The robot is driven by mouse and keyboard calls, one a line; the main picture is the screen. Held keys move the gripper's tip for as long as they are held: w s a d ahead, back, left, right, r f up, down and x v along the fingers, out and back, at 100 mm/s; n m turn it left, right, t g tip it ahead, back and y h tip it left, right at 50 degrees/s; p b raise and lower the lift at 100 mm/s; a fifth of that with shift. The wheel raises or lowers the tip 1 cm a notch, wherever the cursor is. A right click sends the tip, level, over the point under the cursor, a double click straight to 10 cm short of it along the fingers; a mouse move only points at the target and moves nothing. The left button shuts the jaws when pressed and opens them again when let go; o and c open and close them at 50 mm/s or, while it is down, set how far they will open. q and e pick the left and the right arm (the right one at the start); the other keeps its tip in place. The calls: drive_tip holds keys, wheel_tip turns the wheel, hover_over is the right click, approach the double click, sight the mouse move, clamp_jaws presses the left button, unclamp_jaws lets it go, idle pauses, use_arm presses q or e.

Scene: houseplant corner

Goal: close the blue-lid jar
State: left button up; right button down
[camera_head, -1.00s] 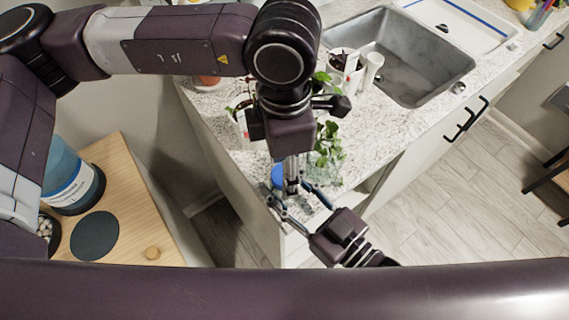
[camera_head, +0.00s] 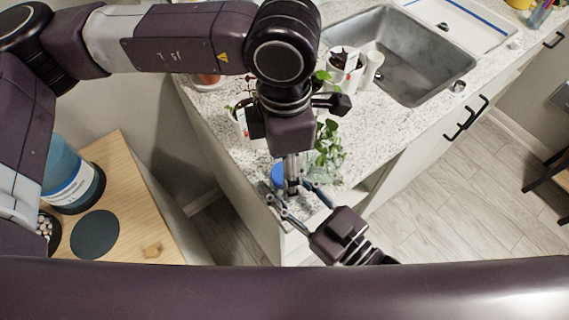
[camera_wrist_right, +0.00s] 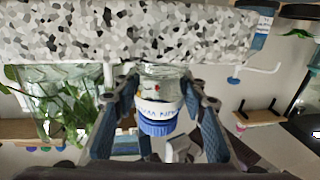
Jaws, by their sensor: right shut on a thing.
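The blue-lid jar has a clear glass body (camera_wrist_right: 165,84), a white band with lettering and a blue lid (camera_wrist_right: 158,128) in the right wrist view. In the head view its lid (camera_head: 278,174) shows beside the counter's near corner; the rest is mostly hidden. My right gripper (camera_head: 300,205) reaches in from below; its fingers (camera_wrist_right: 162,112) lie on both sides of the jar, shut on it. My left gripper (camera_head: 291,182) points down just right of the lid; its fingers show edge-on, so their opening is unclear. I cannot tell how the lid is seated.
A leafy plant (camera_head: 328,150) stands right beside my left gripper. White pots (camera_head: 345,75) stand by the sink (camera_head: 405,60). A wooden table (camera_head: 135,190) at left holds a large blue bottle (camera_head: 68,170) and a dark round mat (camera_head: 95,235).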

use_arm(q)
wheel_tip(320, 180, up, 12)
idle(0.5)
use_arm(e)
drive_tip(key=c, duration=1.1)
unclamp_jaws()
drive_tip(key=shift+c, duration=0.2)
drive_tip(key=v, duration=1.2)
drive_tip(key=shift+d, duration=0.1)
